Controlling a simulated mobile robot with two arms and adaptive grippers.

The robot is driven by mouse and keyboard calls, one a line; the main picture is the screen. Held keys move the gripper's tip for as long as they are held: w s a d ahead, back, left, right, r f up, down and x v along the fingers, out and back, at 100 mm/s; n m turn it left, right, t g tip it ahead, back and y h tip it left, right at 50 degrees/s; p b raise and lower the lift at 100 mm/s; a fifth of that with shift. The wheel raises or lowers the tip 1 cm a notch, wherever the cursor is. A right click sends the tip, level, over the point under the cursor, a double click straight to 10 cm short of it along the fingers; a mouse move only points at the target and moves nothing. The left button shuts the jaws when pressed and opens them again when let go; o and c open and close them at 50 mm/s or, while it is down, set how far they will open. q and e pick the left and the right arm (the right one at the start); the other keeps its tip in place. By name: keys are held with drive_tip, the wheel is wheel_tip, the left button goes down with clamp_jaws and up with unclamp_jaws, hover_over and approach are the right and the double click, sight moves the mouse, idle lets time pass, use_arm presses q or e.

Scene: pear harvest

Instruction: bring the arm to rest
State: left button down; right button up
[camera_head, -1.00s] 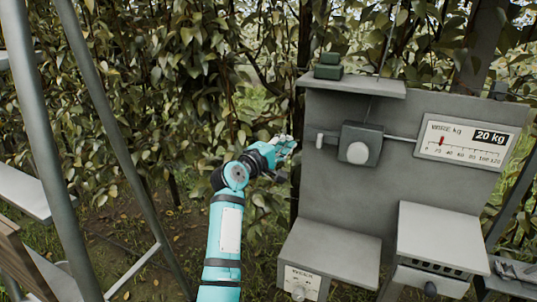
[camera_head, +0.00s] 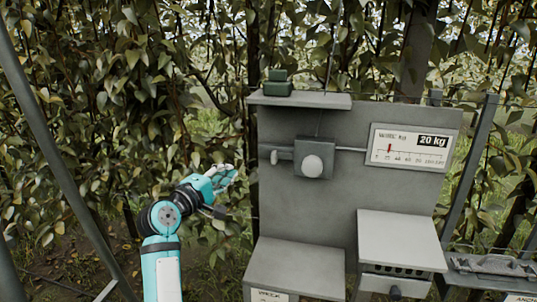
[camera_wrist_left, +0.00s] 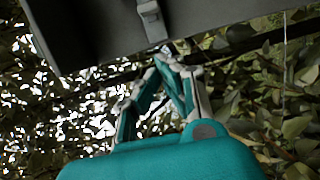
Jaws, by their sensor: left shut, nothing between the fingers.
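My left gripper (camera_head: 224,174) is at the end of the teal arm, left of the grey panel (camera_head: 385,195) in the head view. In the left wrist view my left gripper (camera_wrist_left: 167,62) has its fingers together and empty, against leaves. The panel's dark underside or edge (camera_wrist_left: 100,30) shows above the fingers there. A gap between gripper and panel shows in the head view. My right gripper is not in view.
The panel carries a dark box with a white knob (camera_head: 312,166), a 20 kg scale plate (camera_head: 410,148) and a top shelf (camera_head: 300,100) with a green block (camera_head: 278,83). Lower boxes (camera_head: 402,240) jut forward. A metal pole (camera_head: 60,160) stands at left. Foliage fills the back.

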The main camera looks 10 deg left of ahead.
use_arm(q)
drive_tip(key=s+d+f+m+g+y, duration=0.1)
drive_tip(key=s+f+m+g, duration=0.35)
drive_tip(key=s+f, duration=0.6)
drive_tip(key=s+d+f+m+g+y, duration=0.1)
drive_tip(key=s+d+f+m+g, duration=0.15)
drive_tip(key=s+f+m, duration=0.75)
drive_tip(key=s+f+m+g+y, duration=0.1)
drive_tip(key=s+f+g, duration=0.2)
drive_tip(key=s+f, duration=0.6)
drive_tip(key=s+f+m+g+y, duration=0.15)
drive_tip(key=s+f+g, duration=0.25)
drive_tip(key=s, duration=0.8)
wheel_tip(320, 180, down, 25)
drive_tip(key=s+g, duration=0.1)
drive_tip(key=s+a+f+g, duration=0.1)
drive_tip(key=s+a+f, duration=0.2)
drive_tip(key=s+f, duration=1.4)
drive_tip(key=shift+s+f, duration=0.25)
drive_tip(key=shift+f, duration=0.1)
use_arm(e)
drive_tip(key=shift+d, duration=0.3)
